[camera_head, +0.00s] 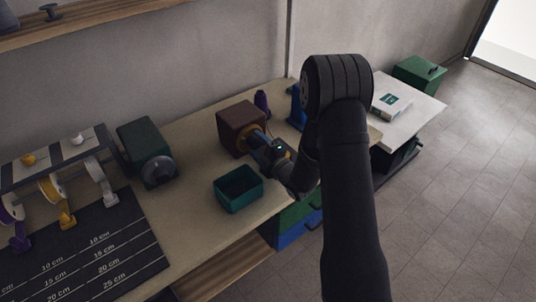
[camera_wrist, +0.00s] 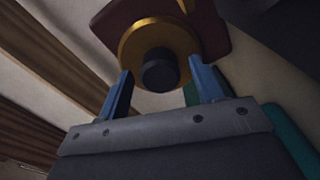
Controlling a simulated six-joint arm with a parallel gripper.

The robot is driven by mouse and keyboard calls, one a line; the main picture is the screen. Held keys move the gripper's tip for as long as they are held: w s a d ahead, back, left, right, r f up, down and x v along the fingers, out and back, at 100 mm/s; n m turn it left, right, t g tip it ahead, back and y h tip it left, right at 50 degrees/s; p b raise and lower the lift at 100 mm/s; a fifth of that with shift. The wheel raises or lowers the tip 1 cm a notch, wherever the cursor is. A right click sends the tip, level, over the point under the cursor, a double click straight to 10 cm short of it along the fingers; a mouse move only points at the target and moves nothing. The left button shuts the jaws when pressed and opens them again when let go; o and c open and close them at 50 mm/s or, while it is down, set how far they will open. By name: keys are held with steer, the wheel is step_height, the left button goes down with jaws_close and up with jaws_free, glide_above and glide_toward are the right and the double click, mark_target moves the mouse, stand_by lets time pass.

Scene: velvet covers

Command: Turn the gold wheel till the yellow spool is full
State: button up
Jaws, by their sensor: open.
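The gold wheel (camera_wrist: 135,42) is on the face of a dark red box (camera_head: 238,122) on the bench. A dark round hub (camera_wrist: 160,75) sticks out of its middle. My gripper (camera_wrist: 160,67) is open in front of the wheel, with one blue finger on each side of the hub. I cannot tell whether the fingers touch it. In the head view my gripper (camera_head: 264,141) partly hides the gold wheel (camera_head: 257,130). The yellow spool (camera_head: 47,189) hangs in the rack at the left; how full it is cannot be told.
A teal bin (camera_head: 238,190) stands in front of the red box. A green box (camera_head: 146,147) with a grey wheel stands to its left. A dark measuring mat (camera_head: 120,245) covers the near left.

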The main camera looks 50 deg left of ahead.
steer(key=d, duration=1.7)
steer(key=shift+a, duration=0.1)
steer(key=a, duration=1.7)
steer(key=shift+a, duration=0.1)
